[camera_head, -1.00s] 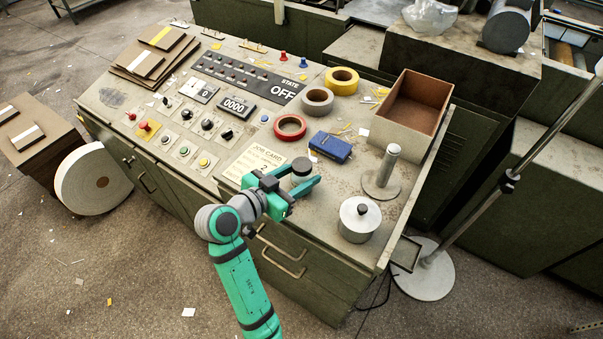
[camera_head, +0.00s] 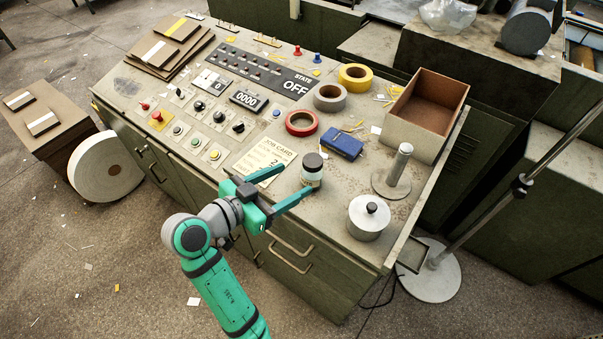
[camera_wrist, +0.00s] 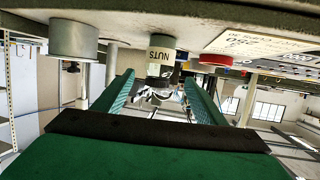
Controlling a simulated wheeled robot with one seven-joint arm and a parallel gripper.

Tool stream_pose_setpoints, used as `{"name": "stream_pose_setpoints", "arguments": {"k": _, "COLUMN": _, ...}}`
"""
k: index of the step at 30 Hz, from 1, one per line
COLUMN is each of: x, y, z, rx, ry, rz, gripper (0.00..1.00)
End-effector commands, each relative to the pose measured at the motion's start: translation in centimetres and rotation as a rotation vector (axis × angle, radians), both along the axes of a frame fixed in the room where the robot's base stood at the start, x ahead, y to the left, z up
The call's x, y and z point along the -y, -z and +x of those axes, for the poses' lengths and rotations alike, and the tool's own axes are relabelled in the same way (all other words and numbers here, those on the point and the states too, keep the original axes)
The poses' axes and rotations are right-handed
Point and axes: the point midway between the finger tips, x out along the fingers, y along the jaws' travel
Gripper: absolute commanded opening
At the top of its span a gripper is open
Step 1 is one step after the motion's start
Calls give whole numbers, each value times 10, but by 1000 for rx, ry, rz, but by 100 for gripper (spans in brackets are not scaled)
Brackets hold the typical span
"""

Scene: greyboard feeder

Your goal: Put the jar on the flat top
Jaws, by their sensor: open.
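My gripper (camera_head: 297,180) is open and empty at the front edge, on the near left side of the jar. In the wrist view its two fingers point towards the jar, which shows beyond their tips.
A lidded metal pot (camera_head: 368,218) and a post on a round base (camera_head: 391,184) stand to the right. A blue box (camera_head: 341,146), a red tape roll (camera_head: 301,123) and a job card (camera_head: 264,162) lie behind and left. An open brown box (camera_head: 425,115) stands at the back right.

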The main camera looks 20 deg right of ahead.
Motion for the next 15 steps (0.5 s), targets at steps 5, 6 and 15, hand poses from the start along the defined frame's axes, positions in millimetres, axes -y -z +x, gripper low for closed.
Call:
{"name": "stream_pose_setpoints", "arguments": {"k": 5, "x": -20, "y": -7, "z": -10, "rx": 2, "ry": -1, "rz": 0, "gripper": 65}}
{"name": "stream_pose_setpoints", "arguments": {"k": 6, "x": -23, "y": -8, "z": -12, "rx": 1, "ry": -1, "rz": 1, "gripper": 65}}
{"name": "stream_pose_setpoints", "arguments": {"k": 15, "x": -29, "y": -10, "z": -15, "rx": 1, "ry": 0, "rz": 0, "gripper": 65}}
